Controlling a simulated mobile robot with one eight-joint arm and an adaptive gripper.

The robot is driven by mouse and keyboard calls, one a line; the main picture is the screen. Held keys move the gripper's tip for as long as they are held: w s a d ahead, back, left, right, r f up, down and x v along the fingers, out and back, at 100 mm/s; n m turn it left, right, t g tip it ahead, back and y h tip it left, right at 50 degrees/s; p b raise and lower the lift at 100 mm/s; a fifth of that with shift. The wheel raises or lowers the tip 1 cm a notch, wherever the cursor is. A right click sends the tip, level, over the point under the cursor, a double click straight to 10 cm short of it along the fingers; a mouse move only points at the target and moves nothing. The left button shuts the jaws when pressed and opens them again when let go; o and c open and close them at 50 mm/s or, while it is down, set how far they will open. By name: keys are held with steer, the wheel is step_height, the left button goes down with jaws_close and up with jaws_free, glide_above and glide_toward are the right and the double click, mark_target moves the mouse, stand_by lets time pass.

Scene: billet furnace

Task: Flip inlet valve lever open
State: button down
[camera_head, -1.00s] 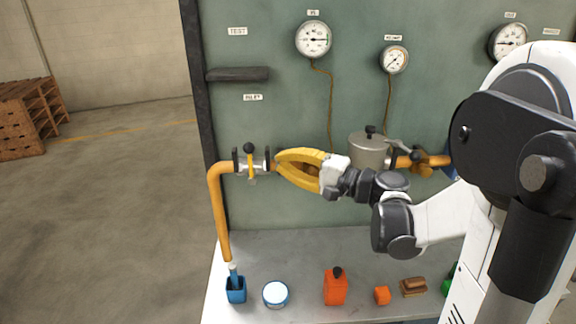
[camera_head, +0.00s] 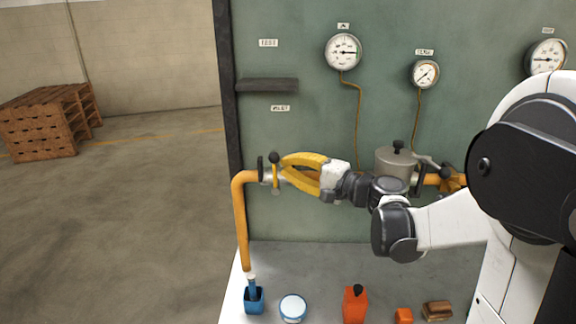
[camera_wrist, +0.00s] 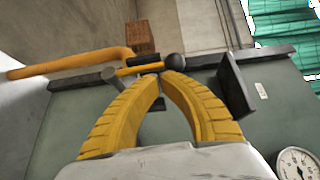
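The inlet valve is on the orange pipe (camera_head: 240,215), left on the panel below a label. Its yellow lever (camera_head: 276,176) has a black ball knob (camera_head: 274,157) on top and stands across the pipe. My yellow gripper (camera_head: 283,167) is just right of the lever, fingertips close together, apparently shut with nothing visible between them. In the wrist view, the lever (camera_wrist: 137,68) and knob (camera_wrist: 174,61) lie just beyond the fingertips (camera_wrist: 161,82). I cannot tell whether they touch. The fingers hide part of the valve body.
A dark shelf (camera_head: 267,85) juts from the panel above the valve. A grey pot-like vessel (camera_head: 394,162) is right of my gripper. The bench below holds a blue holder (camera_head: 253,300), a white tin (camera_head: 293,308) and an orange bottle (camera_head: 355,305). Gauges (camera_head: 342,51) hang above.

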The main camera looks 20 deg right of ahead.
mark_target(274, 163)
steer(key=a+g+p, duration=0.1)
steer(key=p, duration=0.1)
steer(key=a+r+n+h+p, duration=0.1)
steer(key=p, duration=0.1)
steer(key=shift+w+a+r+n+g+h+p, duration=0.1)
steer(key=shift+w+r+n+g+h+p, duration=0.05)
steer(key=shift+w+n+g+h+p, duration=0.2)
steer(key=shift+w+a+f+n+g+h+p, duration=0.15)
steer(key=shift+w+a+n+g+h+p, duration=0.1)
steer(key=shift+a+g+h+p, duration=0.3)
steer(key=shift+w+a+f+n+g+h+p, duration=0.1)
steer(key=shift+a+n+g+h+p, duration=0.15)
steer(key=shift+p, duration=0.4)
steer(key=shift+w+a+f, duration=0.15)
steer(key=shift+a+f, duration=0.1)
steer(key=shift+a, duration=0.15)
steer(key=shift+r, duration=0.1)
